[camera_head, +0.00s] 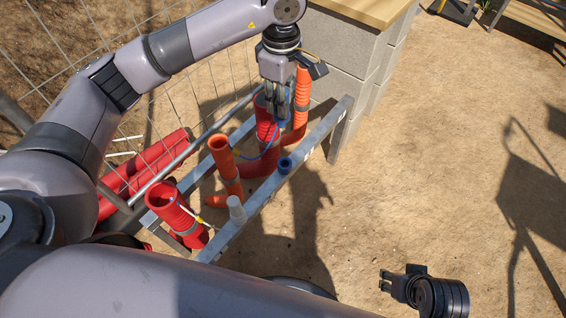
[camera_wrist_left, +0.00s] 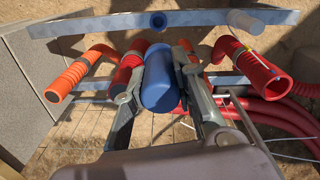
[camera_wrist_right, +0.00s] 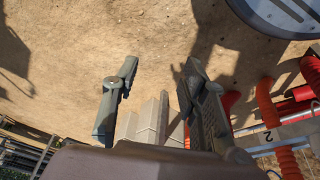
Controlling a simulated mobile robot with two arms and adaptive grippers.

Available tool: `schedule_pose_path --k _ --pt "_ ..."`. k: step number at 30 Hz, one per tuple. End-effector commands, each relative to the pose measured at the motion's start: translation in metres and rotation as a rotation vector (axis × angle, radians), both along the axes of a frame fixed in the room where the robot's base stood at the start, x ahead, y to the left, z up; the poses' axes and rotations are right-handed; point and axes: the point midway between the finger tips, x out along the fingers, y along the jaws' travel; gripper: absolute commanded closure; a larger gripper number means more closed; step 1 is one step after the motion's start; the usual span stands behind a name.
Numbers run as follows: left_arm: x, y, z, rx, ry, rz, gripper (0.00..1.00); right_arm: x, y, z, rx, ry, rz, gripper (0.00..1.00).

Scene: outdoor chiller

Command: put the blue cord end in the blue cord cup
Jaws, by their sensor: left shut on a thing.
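My left gripper (camera_head: 276,108) is shut on the blue cord end, a blue cylinder (camera_wrist_left: 160,82) seen between its fingers in the left wrist view. It is above the rails, among the upright pipes. A thin blue cord (camera_head: 262,152) hangs below the gripper in a curve. The blue cord cup (camera_head: 285,165) is a short blue ring on the near metal rail, apart from the cord end; it also shows in the left wrist view (camera_wrist_left: 158,22). My right gripper (camera_wrist_right: 152,92) is open and empty over bare ground; its hand shows at the lower right of the head view (camera_head: 388,282).
A white cup (camera_head: 236,208) sits on the same near rail (camera_head: 262,192). Orange pipe (camera_head: 222,156) and red pipes (camera_head: 176,208) stand between the rails. A wire fence (camera_head: 180,105) is behind, and a block wall (camera_head: 350,55) beyond.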

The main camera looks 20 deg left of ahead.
Motion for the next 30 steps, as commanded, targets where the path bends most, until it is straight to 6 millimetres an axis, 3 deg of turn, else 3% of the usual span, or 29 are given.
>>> schedule_pose_path --k 4,10,22,25,30 --pt "0.005 -0.005 -0.001 -0.007 0.013 0.238 1.00 0.001 0.001 -0.007 0.000 0.005 0.001 0.60" --pt "0.006 -0.006 -0.016 -0.006 0.020 0.351 1.00 0.001 0.001 -0.005 0.001 0.002 0.000 0.60" --pt "0.005 -0.007 -0.121 -0.006 0.021 0.350 1.00 -0.013 -0.003 0.047 0.001 -0.027 -0.002 0.60" --pt "0.006 -0.007 -0.141 -0.007 0.020 0.351 1.00 -0.013 -0.003 0.043 0.000 -0.023 -0.004 0.60" --pt "0.007 -0.006 -0.159 -0.008 0.017 0.350 1.00 -0.013 -0.003 0.041 0.000 -0.024 -0.004 0.60"
